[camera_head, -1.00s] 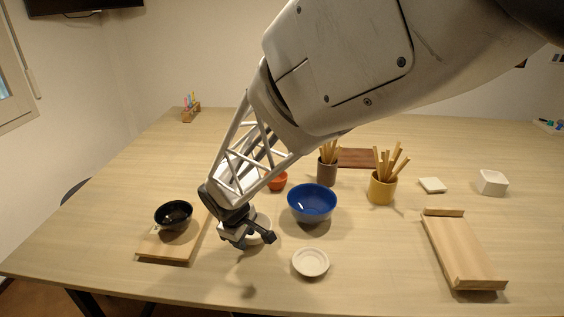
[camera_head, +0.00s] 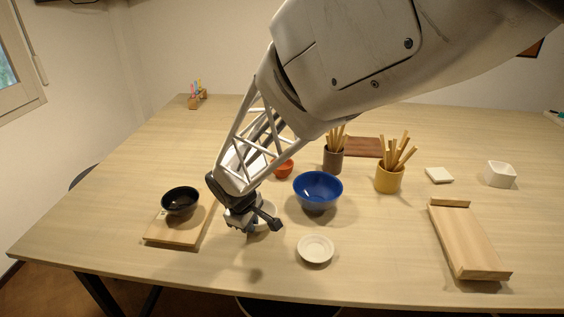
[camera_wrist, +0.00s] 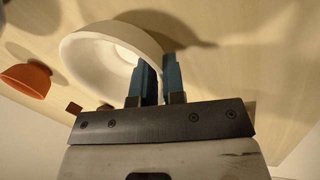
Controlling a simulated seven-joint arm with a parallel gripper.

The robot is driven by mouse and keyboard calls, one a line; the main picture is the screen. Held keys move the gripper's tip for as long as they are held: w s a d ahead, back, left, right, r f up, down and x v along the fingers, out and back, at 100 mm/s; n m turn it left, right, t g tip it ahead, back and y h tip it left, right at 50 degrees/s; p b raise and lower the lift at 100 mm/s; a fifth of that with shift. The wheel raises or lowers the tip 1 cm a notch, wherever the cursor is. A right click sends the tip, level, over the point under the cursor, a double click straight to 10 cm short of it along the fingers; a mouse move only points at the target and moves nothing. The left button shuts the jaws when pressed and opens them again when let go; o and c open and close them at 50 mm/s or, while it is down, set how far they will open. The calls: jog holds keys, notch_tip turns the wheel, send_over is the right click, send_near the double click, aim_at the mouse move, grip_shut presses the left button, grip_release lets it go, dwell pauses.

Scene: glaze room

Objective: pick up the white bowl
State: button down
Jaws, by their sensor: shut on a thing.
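The white bowl (camera_head: 267,214) shows only in part in the head view, behind my gripper (camera_head: 252,222). In the wrist view the white bowl (camera_wrist: 100,50) is at upper left, its round rim toward the camera. The two blue fingers of my gripper (camera_wrist: 158,78) are close together at the bowl's near edge, shut on its wall. I cannot tell whether the bowl touches the table.
A blue bowl (camera_head: 318,190) and a small white dish (camera_head: 316,249) stand to the right. A black bowl (camera_head: 180,201) sits on a wooden board (camera_head: 172,238) to the left. An orange bowl (camera_head: 284,169) is behind. The front table is mostly clear.

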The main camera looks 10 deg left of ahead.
jog(key=shift+r, duration=0.1)
dwell(0.3)
jog(key=shift+r, duration=0.55)
jog(key=shift+w+v, duration=0.25)
jog(key=shift+v, duration=0.8)
jog(key=s+d, duration=0.3)
jog(key=s, duration=0.1)
jog(key=s+d+r, duration=0.1)
jog(key=s+d, duration=0.1)
jog(key=s, duration=0.3)
jog(key=s+d, duration=0.3)
jog(key=s, duration=0.1)
jog(key=shift+s+d+r, duration=0.3)
jog(key=shift+d+r, duration=0.05)
jog(key=shift+r, duration=0.15)
